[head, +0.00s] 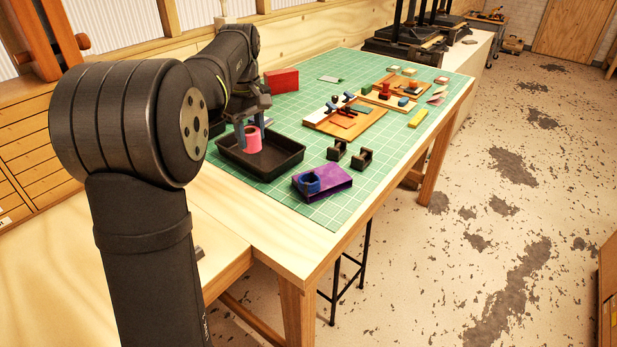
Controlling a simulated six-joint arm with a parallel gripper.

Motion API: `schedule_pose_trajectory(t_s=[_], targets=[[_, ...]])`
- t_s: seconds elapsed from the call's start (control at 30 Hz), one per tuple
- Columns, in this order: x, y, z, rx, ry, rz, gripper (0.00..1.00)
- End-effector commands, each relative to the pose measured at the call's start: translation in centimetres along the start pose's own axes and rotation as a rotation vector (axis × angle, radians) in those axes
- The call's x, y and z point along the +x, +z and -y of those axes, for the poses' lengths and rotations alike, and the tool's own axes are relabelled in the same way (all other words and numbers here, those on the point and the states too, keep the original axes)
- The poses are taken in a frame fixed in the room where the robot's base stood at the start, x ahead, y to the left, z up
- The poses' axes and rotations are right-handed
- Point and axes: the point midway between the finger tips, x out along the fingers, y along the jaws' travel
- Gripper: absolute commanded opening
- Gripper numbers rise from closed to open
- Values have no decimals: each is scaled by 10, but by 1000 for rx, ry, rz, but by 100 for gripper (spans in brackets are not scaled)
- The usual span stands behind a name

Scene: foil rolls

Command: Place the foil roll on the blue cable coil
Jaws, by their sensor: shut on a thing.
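The foil roll (253,141) is a pink upright cylinder with a hole in its top. It is at the black tray, within its outline; I cannot tell whether it touches the tray floor. My gripper (251,127) points down and is shut on the foil roll, with a finger at either side. The blue cable coil (308,184) is a small dark-blue ring. It lies on the left part of a purple box (330,181), in front and to the right of the tray.
The black tray (279,166) has raised walls. Two dark blocks (362,158) stand right of it. Wooden boards with small items (372,127), a yellow block (418,118) and a red box (281,81) are farther back. The green mat is clear around the purple box.

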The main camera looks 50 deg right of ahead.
Motion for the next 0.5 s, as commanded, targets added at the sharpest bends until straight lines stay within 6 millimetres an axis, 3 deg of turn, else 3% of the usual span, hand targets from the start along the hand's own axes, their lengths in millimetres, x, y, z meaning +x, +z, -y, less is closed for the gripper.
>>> schedule_pose_trajectory(t_s=[0.03,0.2,0.4,0.5], targets=[[-2,22,-15,39,0,0,16],[-7,90,-53,148,1,-1,16],[-12,163,-81,257,0,0,16],[-14,188,-89,294,0,-1,16]])
